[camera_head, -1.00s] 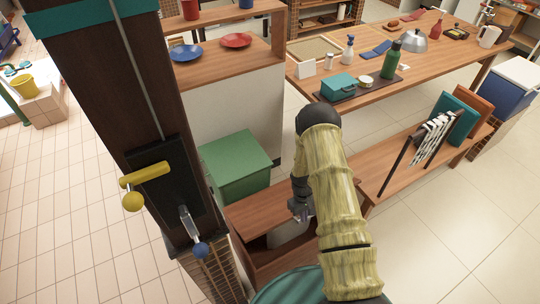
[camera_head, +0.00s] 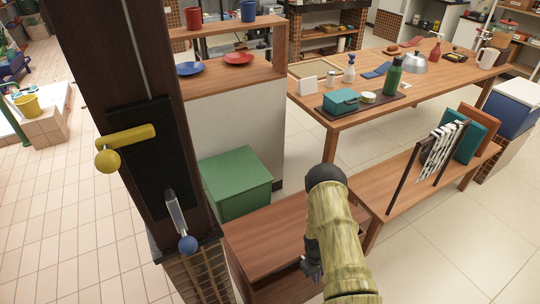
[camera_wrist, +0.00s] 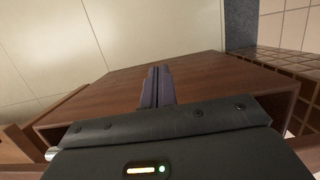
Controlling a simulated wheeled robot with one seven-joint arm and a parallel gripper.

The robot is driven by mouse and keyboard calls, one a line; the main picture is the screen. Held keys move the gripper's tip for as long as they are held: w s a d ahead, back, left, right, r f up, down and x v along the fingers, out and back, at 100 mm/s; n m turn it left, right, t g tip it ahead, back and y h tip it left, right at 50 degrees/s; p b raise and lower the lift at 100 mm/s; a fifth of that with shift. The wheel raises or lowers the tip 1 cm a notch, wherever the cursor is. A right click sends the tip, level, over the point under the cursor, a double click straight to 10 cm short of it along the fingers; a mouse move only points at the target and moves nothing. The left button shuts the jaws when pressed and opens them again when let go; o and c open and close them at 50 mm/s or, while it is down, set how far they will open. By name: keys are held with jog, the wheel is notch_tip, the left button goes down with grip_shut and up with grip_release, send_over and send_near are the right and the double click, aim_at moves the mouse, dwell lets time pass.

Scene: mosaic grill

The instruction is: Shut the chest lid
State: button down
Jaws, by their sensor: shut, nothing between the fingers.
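My gripper (camera_head: 312,270) is at the right side of the chest, partly hidden by my arm. In the wrist view, my gripper's dark fingers (camera_wrist: 156,85) are together and empty, over the brown lid (camera_wrist: 205,80). My gripper's body hides the near part of the chest there.
A green box (camera_head: 236,183) stands behind the chest. A dark post with a yellow-handled lever (camera_head: 128,139) rises close on the left. A low bench (camera_head: 400,195) with a rack is at the right. A long table (camera_head: 345,118) holding kitchenware stands behind.

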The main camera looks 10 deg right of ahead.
jog(key=f, duration=0.1)
jog(key=f+b, duration=0.1)
jog(key=shift+w+a+f, duration=0.1)
jog(key=shift+w+f, duration=0.15)
jog(key=shift+f, duration=0.15)
jog(key=shift+s+f+b, duration=0.2)
jog(key=shift+f+b, duration=0.05)
jog(key=shift+b, duration=0.15)
dwell(0.4)
dwell(0.5)
jog(key=s+d+r+p, duration=0.3)
jog(key=s+r, duration=0.4)
jog(key=r, duration=0.3)
jog(key=shift+r, duration=0.4)
